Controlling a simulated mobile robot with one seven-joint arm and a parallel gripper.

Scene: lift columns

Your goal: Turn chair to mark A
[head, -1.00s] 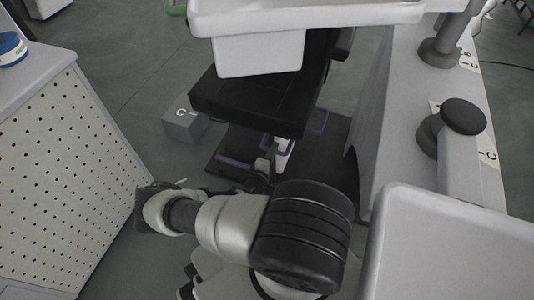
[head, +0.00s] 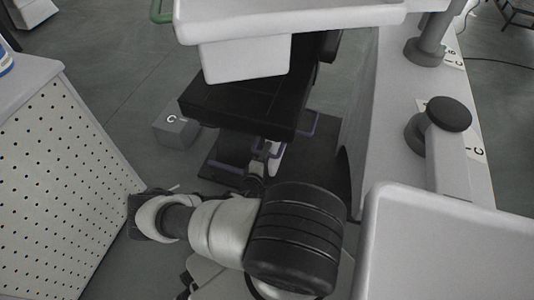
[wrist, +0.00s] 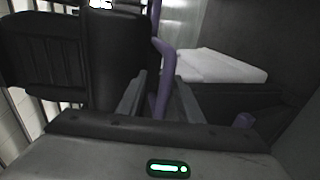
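The black chair (head: 250,100) stands in the middle of the head view, its seat partly hidden under a white tray-like part. A purple bar (head: 268,150) shows below the seat. In the wrist view the purple bar (wrist: 163,85) rises upright between the two fingers of my gripper (wrist: 159,92). The fingers are apart, with space on both sides of the bar. Dark padded chair parts (wrist: 120,55) fill the left of the wrist view. In the head view my gripper is mostly hidden behind my arm. No mark A is readable.
A grey block marked C (head: 176,131) sits on the floor left of the chair. A perforated white cabinet (head: 60,185) stands at the left. A long grey counter (head: 395,95) with round black-topped posts runs along the right. Floor is open at upper left.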

